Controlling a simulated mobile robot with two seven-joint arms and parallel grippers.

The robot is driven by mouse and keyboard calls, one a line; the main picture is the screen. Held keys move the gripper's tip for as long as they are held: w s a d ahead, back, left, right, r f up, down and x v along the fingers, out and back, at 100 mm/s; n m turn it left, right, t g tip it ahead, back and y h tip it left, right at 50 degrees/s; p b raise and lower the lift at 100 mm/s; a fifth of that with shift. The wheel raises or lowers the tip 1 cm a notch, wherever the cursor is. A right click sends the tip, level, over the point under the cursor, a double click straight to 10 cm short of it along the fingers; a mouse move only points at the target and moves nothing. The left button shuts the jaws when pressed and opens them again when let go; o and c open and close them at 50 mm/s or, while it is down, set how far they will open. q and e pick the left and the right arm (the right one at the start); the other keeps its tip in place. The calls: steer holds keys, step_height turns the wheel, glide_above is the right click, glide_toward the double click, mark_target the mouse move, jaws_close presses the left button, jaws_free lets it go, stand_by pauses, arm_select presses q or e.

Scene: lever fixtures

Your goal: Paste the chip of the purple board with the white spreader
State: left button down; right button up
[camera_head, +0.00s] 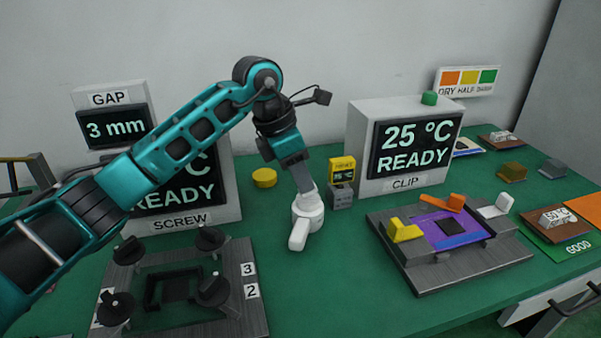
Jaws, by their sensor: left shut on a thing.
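The purple board (431,231) lies in the grey clip fixture (480,268) at the right. Its dark square chip (463,228) faces up and is bare of any tool. Yellow (404,231), orange (443,203) and white (497,207) levers stand around the board. My left gripper (303,186) points down in the middle of the bench, left of the fixture. It is shut on the white spreader (305,217), whose body shows below the fingers. I cannot tell whether the spreader touches the bench. My right gripper is out of view.
A screw fixture (245,290) with black knobs stands at front left. A clip display (408,145) reads 25 °C READY behind the board. A yellow timer (342,170) and a yellow puck (264,178) stand behind the spreader. Green bench lies clear between the fixtures.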

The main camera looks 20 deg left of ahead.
arm_select(q)
steer(key=shift+f, duration=0.55)
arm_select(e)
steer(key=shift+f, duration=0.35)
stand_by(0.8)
arm_select(q)
steer(key=shift+r, duration=0.1)
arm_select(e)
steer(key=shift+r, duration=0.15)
arm_select(q)
steer(key=shift+r+p, duration=2.4)
steer(key=shift+r, duration=1.05)
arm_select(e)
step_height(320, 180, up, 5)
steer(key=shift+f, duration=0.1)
arm_select(q)
steer(key=s+a+f+m+g+y+p, duration=0.1)
steer(key=s+m, duration=0.5)
steer(key=m, duration=0.6)
steer(key=s+a+f+m+g+y+p, duration=0.1)
steer(key=s+m+g, duration=0.4)
steer(key=m, duration=0.7)
steer(key=shift+s+f+m+y+p, duration=0.35)
steer(key=shift+s+y+p, duration=0.35)
steer(key=shift+p, duration=0.55)
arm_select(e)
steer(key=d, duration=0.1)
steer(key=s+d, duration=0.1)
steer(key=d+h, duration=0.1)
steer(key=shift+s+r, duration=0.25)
